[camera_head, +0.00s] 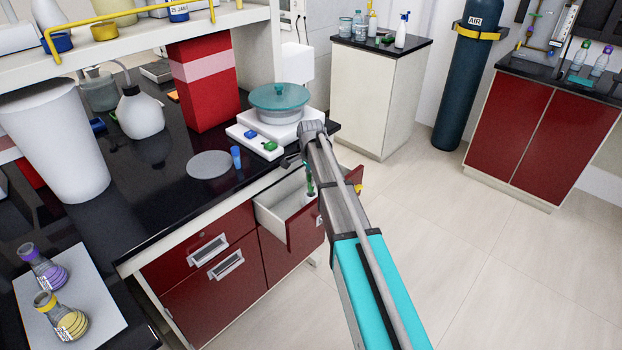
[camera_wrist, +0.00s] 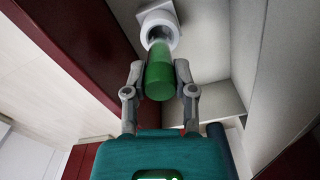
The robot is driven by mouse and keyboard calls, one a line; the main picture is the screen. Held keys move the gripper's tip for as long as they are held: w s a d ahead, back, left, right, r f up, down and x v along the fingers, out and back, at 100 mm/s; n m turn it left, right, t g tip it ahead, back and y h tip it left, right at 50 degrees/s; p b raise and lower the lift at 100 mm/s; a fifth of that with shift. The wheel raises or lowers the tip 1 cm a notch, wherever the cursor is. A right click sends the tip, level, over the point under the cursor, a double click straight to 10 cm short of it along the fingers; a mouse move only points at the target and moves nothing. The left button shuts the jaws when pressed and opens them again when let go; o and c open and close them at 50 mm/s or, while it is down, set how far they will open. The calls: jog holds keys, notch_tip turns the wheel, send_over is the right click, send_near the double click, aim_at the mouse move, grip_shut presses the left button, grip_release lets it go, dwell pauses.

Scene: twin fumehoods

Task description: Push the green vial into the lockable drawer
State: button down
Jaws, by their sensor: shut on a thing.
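The lockable drawer (camera_head: 272,207) is pulled out under the counter, with a dark red front and pale inside. In the wrist view its pale inner wall (camera_wrist: 205,35) shows. The green vial (camera_wrist: 158,78) is between the two fingers of my gripper (camera_wrist: 160,84), which is shut on it. The vial's far end points at a white round holder (camera_wrist: 158,28) in the drawer; I cannot tell how far it sits in it. In the head view the vial (camera_head: 309,184) shows as a small green part at the drawer, and my arm hides most of the gripper.
On the counter (camera_head: 180,205) stand a blue vial (camera_head: 236,157), a grey disc (camera_head: 209,165), a white block with blue and green pieces (camera_head: 254,140), a teal-lidded bowl (camera_head: 278,100) and a red box (camera_head: 205,85). The floor (camera_head: 470,250) at right is clear.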

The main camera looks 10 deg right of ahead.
aim_at(311, 187)
jog(key=shift+f+b, duration=2.05)
jog(key=shift+c, duration=1.8)
grip_release()
jog(key=shift+r, duration=0.2)
notch_tip(311, 187, up, 10)
jog(key=p, duration=1)
jog(key=shift+f, duration=0.15)
jog(key=s+a+r+m+p, duration=0.1)
jog(key=s+a+r+p, duration=0.1)
jog(key=s+r+p, duration=0.5)
jog(key=s+a+r+m+p, duration=0.1)
jog(key=s+r+p, duration=0.6)
jog(key=r+p, duration=0.1)
jog(key=shift+s+a+r+m+p, duration=0.35)
jog(key=shift+m+p, duration=0.05)
jog(key=shift+p, duration=0.05)
jog(key=shift+s, duration=0.15)
